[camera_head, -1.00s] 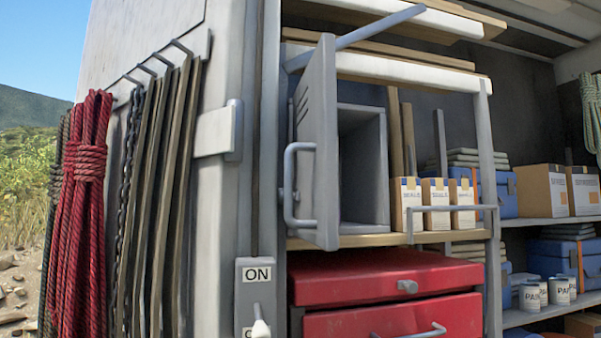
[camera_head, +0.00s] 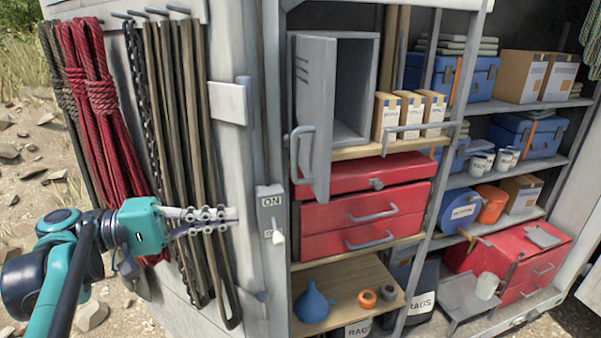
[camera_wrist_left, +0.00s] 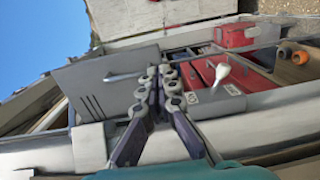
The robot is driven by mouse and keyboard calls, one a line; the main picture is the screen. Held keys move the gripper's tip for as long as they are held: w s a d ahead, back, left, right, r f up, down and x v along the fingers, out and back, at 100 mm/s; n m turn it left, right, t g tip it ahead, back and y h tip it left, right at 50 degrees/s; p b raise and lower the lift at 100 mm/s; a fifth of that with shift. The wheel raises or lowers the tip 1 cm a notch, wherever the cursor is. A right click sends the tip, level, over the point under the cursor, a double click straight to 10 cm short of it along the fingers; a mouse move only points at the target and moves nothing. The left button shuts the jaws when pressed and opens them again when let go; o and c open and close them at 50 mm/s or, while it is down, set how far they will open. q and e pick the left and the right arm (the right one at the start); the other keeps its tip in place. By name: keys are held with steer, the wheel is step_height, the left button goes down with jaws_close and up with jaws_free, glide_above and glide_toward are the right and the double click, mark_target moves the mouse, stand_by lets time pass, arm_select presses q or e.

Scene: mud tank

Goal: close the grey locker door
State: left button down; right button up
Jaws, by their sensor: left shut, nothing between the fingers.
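The grey locker (camera_head: 357,88) stands on a wooden shelf, and its inside shows. Its grey door (camera_head: 316,120) is hinged at the left and stands open, swung out toward me, with a bar handle (camera_head: 298,152) on it. The door also shows in the left wrist view (camera_wrist_left: 105,83), where the picture is turned. My left gripper (camera_head: 236,217) is shut and empty, below and to the left of the door, near the ON switch. It is apart from the door in the head view. My right gripper is not in view.
The switch panel (camera_head: 271,212) with a white lever is just right of my left gripper. Red drawers (camera_head: 365,210) sit below the locker. Small cartons (camera_head: 411,112) and a rail stand right of it. Dark straps (camera_head: 185,120) and red rope (camera_head: 100,110) hang at the left.

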arm_select(q)
steer(key=r, duration=0.2)
steer(key=p, duration=0.3)
glide_toward(319, 197)
steer(key=x, duration=0.6)
steer(key=shift+d, duration=0.4)
steer(key=shift+d, duration=0.15)
